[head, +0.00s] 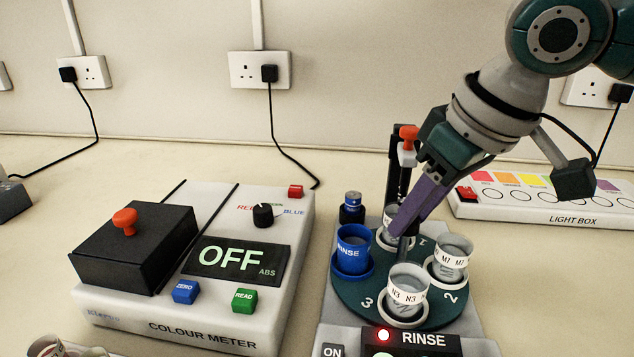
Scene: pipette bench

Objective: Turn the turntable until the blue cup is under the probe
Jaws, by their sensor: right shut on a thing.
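The dark green turntable (370,300) sits on the grey rinse unit. The blue cup (352,254), marked RINSE, stands upright at its left side. White-banded cups stand at the front (407,291), right (452,258) and back (388,228). The probe stand (403,160), dark with an orange knob, rises behind the turntable; its tip is hidden by my gripper. The blue cup is left and forward of the stand, not under it. My right gripper (404,238) reaches down to the turntable's middle, shut on what looks like its central post, mostly hidden by the fingers and cups. My left gripper is not in view.
The colour meter (200,330), its display reading OFF, stands left. The light box (560,215) lies at the right. More cups show at the bottom left edge. Bench between meter and wall is clear apart from cables.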

